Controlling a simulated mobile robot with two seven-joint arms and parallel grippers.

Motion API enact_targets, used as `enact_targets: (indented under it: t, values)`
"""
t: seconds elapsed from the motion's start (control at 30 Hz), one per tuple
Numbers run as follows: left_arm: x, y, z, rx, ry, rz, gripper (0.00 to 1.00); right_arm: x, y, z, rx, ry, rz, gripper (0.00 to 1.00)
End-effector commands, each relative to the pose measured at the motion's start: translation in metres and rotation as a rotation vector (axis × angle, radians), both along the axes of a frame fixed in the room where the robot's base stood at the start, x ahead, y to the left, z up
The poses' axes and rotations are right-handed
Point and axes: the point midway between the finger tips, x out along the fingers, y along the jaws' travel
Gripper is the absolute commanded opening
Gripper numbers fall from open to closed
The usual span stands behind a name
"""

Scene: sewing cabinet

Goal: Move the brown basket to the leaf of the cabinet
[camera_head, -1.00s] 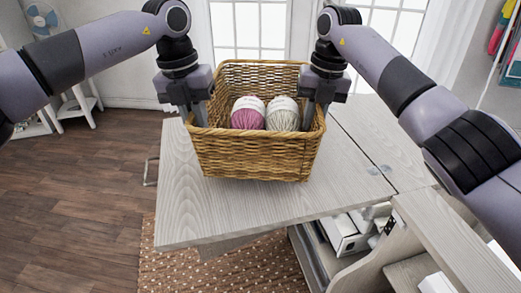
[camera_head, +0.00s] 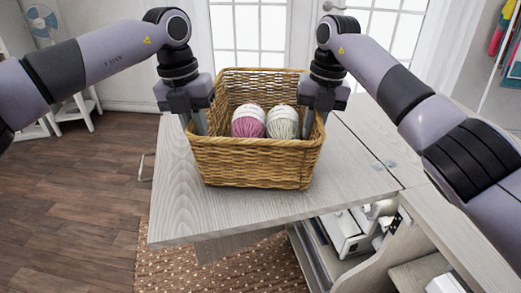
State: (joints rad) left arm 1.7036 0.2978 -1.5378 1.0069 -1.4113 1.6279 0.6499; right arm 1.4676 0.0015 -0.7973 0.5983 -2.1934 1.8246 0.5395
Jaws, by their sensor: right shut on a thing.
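The brown wicker basket (camera_head: 252,163) holds a pink yarn ball (camera_head: 248,122) and a cream yarn ball (camera_head: 283,122). It is over the grey wooden leaf (camera_head: 190,215) of the cabinet and looks upright; its base appears at the leaf's surface, though I cannot tell whether it bears fully on it. My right gripper (camera_head: 309,125) is at the basket's right wall, shut on it, with its fingertips partly hidden by the rim. My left gripper (camera_head: 198,122) is at the left wall with its fingers reaching down at the rim; whether they pinch it is unclear.
The cabinet body (camera_head: 440,240) is at the right, with its top joined to the leaf by hinges (camera_head: 384,165). A white sewing machine (camera_head: 350,230) sits inside below. A dotted rug (camera_head: 215,265) lies under the leaf. A fan (camera_head: 42,20) stands at the back left.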

Motion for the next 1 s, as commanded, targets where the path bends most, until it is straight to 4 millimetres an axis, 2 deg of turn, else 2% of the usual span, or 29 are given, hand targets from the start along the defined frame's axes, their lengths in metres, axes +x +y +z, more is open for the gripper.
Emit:
enact_targets:
  t: [0.13, 0.2, 0.23, 0.63, 1.0]
  values:
    - [0.001, 0.002, -0.01, 0.004, 0.0, 0.004, 0.0, 0.001, -0.002, -0.008, -0.002, -0.003, -0.003, 0.0]
    - [0.001, 0.002, -0.008, 0.005, 0.001, 0.004, 0.29, 0.001, -0.002, -0.007, -0.002, -0.001, -0.004, 0.29]
    - [0.0, 0.002, -0.008, 0.004, 0.001, 0.004, 0.38, 0.001, -0.002, -0.007, -0.002, -0.001, -0.004, 0.38]
    - [0.0, 0.001, -0.002, 0.001, -0.001, 0.001, 0.38, 0.0, 0.0, -0.007, 0.0, 0.0, 0.0, 0.38]
    - [0.001, 0.007, 0.051, 0.002, -0.002, 0.003, 0.38, 0.0, 0.0, -0.007, 0.0, 0.0, 0.0, 0.38]
